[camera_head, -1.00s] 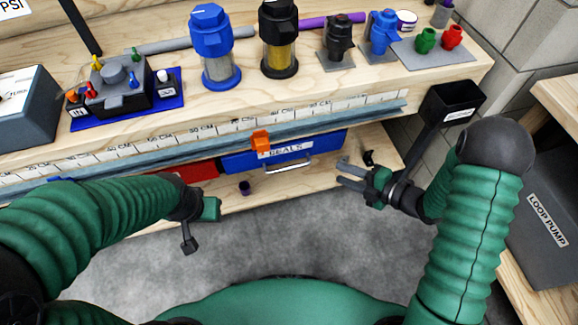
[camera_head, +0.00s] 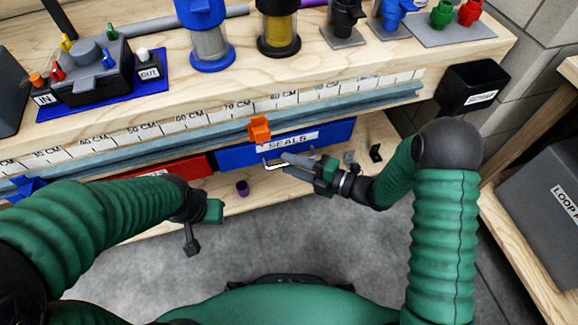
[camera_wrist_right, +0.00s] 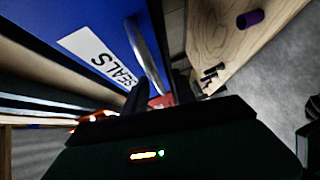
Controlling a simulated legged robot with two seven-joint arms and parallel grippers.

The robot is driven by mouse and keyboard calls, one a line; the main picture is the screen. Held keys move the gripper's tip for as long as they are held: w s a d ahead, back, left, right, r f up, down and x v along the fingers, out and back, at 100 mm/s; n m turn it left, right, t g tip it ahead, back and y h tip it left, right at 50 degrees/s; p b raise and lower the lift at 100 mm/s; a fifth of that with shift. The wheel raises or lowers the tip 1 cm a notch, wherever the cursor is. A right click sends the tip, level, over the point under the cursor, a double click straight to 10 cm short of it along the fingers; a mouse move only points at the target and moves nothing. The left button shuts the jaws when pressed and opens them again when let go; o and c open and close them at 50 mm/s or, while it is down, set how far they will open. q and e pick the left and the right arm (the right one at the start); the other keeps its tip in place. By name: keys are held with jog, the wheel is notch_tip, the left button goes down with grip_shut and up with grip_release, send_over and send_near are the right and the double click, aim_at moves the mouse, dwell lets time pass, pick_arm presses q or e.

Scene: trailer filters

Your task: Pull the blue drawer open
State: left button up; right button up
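The blue drawer (camera_head: 335,136), labelled SEALS, sits under the bench top and looks closed. Its metal handle (camera_head: 277,165) is partly covered by my right gripper (camera_head: 284,162). In the right wrist view, the drawer front (camera_wrist_right: 85,20) fills the upper left. There the handle (camera_wrist_right: 146,58) runs down toward the gap between the dark fingers of the right gripper (camera_wrist_right: 158,92), which stand apart. I cannot tell whether they touch the handle. My left gripper (camera_head: 200,225) hangs in front of the lower shelf, away from the drawer; its fingers are unclear.
A red drawer (camera_head: 170,170) is left of the blue one. An orange clip (camera_head: 259,129) sits on the ruler rail above. A purple cup (camera_head: 242,188) stands on the lower shelf (camera_head: 225,199). A black bin (camera_head: 472,88) hangs at the bench's right end.

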jog(key=shift+w+a, duration=0.25)
jog(key=shift+a, duration=0.15)
grip_shut()
jog(key=shift+f, duration=0.15)
dwell(1.0)
